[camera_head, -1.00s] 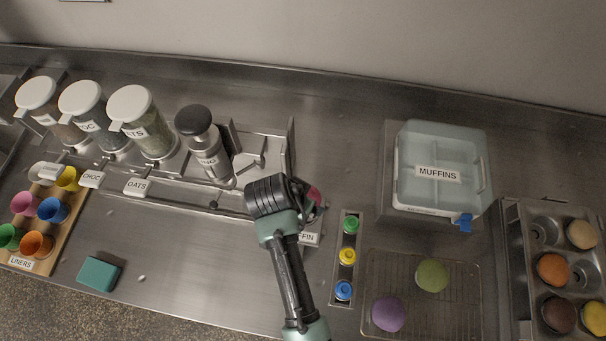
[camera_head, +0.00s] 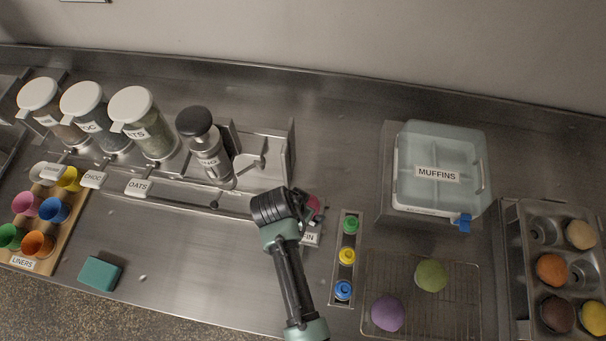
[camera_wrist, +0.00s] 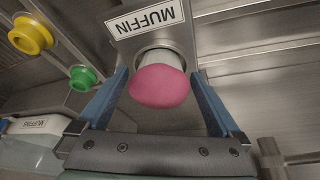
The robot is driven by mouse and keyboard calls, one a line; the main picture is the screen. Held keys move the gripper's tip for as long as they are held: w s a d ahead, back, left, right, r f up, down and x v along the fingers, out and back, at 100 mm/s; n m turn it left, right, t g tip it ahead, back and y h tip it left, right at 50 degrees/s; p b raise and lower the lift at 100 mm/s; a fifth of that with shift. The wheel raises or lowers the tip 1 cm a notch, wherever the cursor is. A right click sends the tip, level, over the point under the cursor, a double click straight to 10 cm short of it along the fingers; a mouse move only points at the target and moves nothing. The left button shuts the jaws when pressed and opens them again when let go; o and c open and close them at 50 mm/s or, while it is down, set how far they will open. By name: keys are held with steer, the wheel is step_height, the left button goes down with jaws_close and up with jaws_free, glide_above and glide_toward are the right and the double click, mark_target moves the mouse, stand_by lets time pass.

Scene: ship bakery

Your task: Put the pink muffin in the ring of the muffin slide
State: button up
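The pink muffin (camera_wrist: 160,86) has its domed top toward the wrist camera. A pale round rim, which may be its liner or the ring (camera_wrist: 161,58), shows behind it beside the MUFFIN label (camera_wrist: 145,18) of the muffin slide. The muffin appears seated there, but the contact is hidden. My gripper (camera_wrist: 160,92) is open, its blue fingers on either side of the muffin with narrow gaps. In the head view the muffin (camera_head: 313,204) peeks out right of my gripper (camera_head: 303,207), above the partly covered slide label (camera_head: 309,239).
Green, yellow and blue buttons (camera_head: 347,256) stand just right of the slide. A cooling rack (camera_head: 410,318) holds a purple and a green muffin. The MUFFINS box (camera_head: 438,195) and muffin tin (camera_head: 520,265) are farther right. Topping dispensers (camera_head: 145,130) stand at left.

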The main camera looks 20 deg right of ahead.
steer(key=v, duration=1.2)
steer(key=shift+r+b, duration=0.25)
steer(key=shift+b, duration=0.15)
steer(key=shift+f, duration=0.1)
